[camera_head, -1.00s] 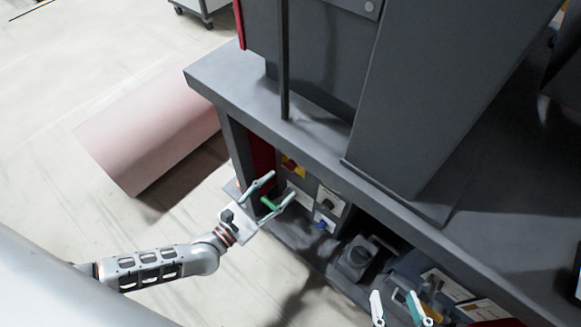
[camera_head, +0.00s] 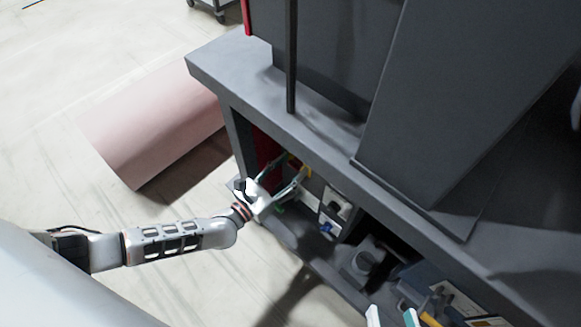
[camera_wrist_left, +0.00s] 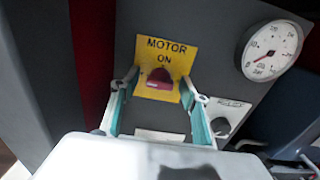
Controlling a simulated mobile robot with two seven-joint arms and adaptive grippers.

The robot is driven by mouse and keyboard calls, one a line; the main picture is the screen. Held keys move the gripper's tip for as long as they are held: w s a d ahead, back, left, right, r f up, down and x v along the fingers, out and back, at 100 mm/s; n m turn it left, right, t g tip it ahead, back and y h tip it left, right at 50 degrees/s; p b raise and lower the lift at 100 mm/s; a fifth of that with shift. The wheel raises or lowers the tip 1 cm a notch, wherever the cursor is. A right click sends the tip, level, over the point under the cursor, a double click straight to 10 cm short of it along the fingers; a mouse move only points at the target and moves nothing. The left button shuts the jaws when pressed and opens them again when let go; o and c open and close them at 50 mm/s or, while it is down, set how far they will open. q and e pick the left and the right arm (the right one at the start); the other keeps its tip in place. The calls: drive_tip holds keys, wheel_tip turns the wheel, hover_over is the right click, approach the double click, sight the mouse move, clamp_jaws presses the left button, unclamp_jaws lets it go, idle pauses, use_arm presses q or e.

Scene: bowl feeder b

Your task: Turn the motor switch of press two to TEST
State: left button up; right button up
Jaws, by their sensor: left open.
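The motor switch is a dark red knob (camera_wrist_left: 160,79) on a yellow plate (camera_wrist_left: 181,58) that reads MOTOR ON in the left wrist view. In the head view the yellow plate (camera_head: 293,161) shows small under the press table edge. My left gripper (camera_head: 291,170) is open at the panel. In the left wrist view its teal-padded fingers (camera_wrist_left: 158,84) stand on either side of the knob, apart from each other; I cannot tell whether they touch it. No TEST label is readable. My right gripper (camera_head: 392,316) shows only its spread fingertips at the bottom edge.
A plate with a dark knob (camera_head: 338,204) and a blue knob (camera_head: 326,227) are nearby. The table edge (camera_head: 270,112) overhangs the panel. A red wall (camera_wrist_left: 92,50) stands left.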

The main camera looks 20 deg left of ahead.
use_arm(q)
drive_tip(key=c, duration=1.1)
